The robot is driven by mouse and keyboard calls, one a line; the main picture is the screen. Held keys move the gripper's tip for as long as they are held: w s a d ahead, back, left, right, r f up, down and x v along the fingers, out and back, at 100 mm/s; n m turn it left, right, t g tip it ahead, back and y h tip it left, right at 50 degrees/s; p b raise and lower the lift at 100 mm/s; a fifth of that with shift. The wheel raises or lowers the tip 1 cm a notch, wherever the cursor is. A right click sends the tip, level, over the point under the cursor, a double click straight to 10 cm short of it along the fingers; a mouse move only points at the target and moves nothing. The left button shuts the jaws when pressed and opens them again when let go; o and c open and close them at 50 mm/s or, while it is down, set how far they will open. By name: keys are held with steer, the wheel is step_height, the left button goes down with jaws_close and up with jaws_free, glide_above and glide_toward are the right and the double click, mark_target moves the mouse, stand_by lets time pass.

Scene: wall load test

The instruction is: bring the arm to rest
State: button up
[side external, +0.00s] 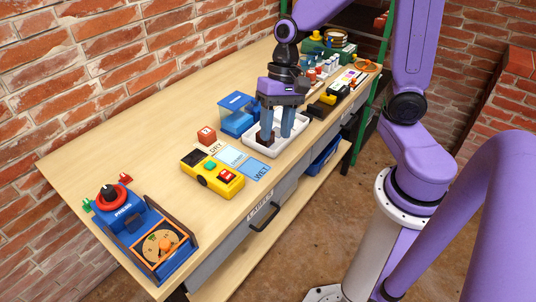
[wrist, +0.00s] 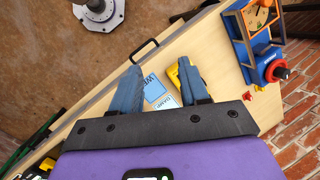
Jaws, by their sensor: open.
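My gripper (side external: 277,132) points down over the white tray (side external: 249,147), its two blue fingers apart. A dark brown patch shows at the left fingertip in the side view; I cannot tell whether the finger touches it. In the wrist view my gripper (wrist: 160,68) is open, with nothing seen held between the fingers. Beyond the fingers lie the light blue WET card (wrist: 154,88) and part of the yellow device, partly hidden by the right finger.
A blue press (side external: 130,215) stands at the near left. Several small items crowd the far end. The left bench top is mostly clear.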

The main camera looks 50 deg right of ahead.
steer(key=s+d+r+n+t+h, duration=0.1)
steer(key=s+r+n+h, duration=0.1)
steer(key=s+n, duration=1.2)
steer(key=shift+s+r+n+h, duration=0.25)
steer(key=shift+n+h, duration=0.35)
steer(key=shift+n, duration=1.1)
